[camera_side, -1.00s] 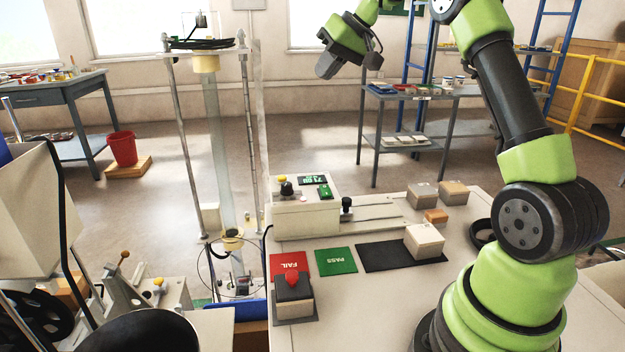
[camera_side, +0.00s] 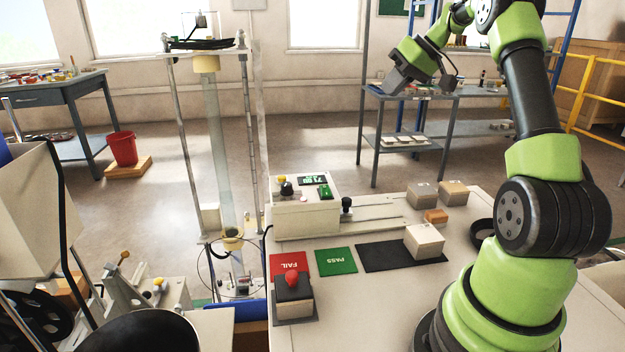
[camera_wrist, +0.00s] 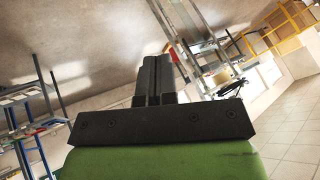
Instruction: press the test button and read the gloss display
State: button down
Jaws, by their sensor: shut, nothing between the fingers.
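The gloss meter (camera_side: 305,217) is a cream box at the back left of the white work table. Its small dark display (camera_side: 313,181) shows green characters, too small to read surely. A green button or pad (camera_side: 325,192) sits beside the display, with a black knob (camera_side: 287,188) and a yellow cap (camera_side: 282,179) to the left. I cannot tell which is the test button. My gripper (camera_side: 385,88) is high above the table, to the right of the meter and well apart from it. In the wrist view my gripper (camera_wrist: 157,62) has its fingers together and empty.
A red FAIL mat (camera_side: 290,262), a green PASS mat (camera_side: 336,262) and a black mat (camera_side: 385,257) lie in front. A tile block (camera_side: 424,241) stands on the black mat. A red-topped black box (camera_side: 293,289) stands at front left. Several blocks sit at back right.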

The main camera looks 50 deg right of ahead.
dwell(0.7)
jog(key=w+a+r, duration=0.1)
jog(key=a+r, duration=0.1)
jog(key=a, duration=1.9)
jog(key=shift+w+a, duration=0.15)
jog(key=shift+w, duration=0.05)
jog(key=s+a, duration=1.2)
jog(key=s, duration=0.4)
jog(key=shift+s, duration=0.15)
